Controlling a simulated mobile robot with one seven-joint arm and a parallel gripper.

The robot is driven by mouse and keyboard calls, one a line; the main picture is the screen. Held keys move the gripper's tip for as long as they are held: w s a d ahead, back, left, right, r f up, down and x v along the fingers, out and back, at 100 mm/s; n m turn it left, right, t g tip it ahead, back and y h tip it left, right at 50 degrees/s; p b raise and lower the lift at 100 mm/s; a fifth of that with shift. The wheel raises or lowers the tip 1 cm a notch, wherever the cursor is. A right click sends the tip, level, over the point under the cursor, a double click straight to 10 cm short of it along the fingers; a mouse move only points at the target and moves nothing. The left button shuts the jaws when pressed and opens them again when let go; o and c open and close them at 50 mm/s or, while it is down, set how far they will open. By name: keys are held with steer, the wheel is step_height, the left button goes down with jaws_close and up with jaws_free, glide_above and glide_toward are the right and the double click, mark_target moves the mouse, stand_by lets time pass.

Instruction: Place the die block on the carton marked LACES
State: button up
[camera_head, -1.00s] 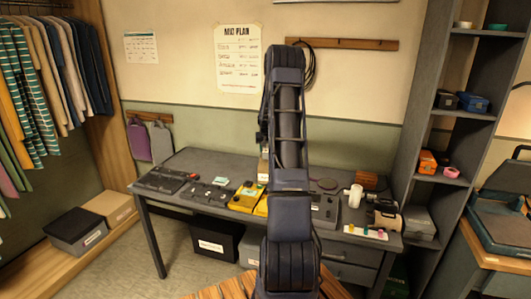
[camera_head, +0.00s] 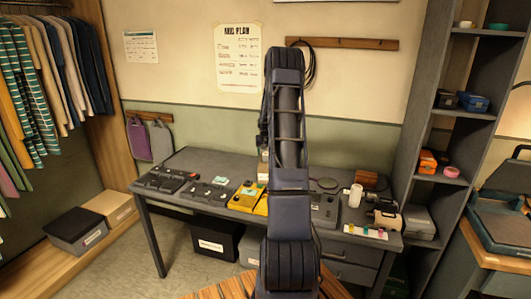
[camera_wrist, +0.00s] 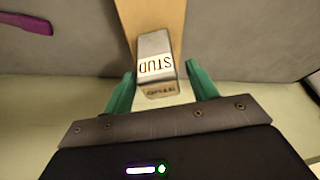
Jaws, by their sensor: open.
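In the wrist view a small grey block (camera_wrist: 157,45) has a white label reading STUD, upside down. It stands on a tan strip (camera_wrist: 150,12), and I take it to be the die block. My gripper (camera_wrist: 160,84) is open, with one green finger on each side of the block's near end. I see no firm grip, and cannot tell whether the fingers touch it. No label reading LACES is legible. Labelled cartons at the left are a grey-lidded one (camera_head: 73,226) and a tan one (camera_head: 109,206).
The dark table (camera_head: 190,160) carries several pedals, including a yellow one (camera_head: 246,197), and a white cup (camera_head: 355,195). A black labelled box (camera_head: 215,238) stands below it. A grey shelf unit (camera_head: 435,150) stands right. A purple object (camera_wrist: 25,22) lies upper left in the wrist view.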

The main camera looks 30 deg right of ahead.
steer(key=v, duration=1.1)
steer(key=s+a+r+n, duration=0.2)
steer(key=s+a+r, duration=1.6)
steer(key=s+a, duration=0.35)
steer(key=s+a+n+y, duration=0.1)
steer(key=s+a, duration=0.3)
steer(key=s, duration=0.9)
steer(key=s+a+f+n, duration=0.1)
steer(key=s+a, duration=0.4)
steer(key=s, duration=0.8)
steer(key=shift+s+f+t+y, duration=0.25)
steer(key=shift+s+t+y, duration=0.05)
steer(key=shift+s+y, duration=0.1)
steer(key=shift+a, duration=0.1)
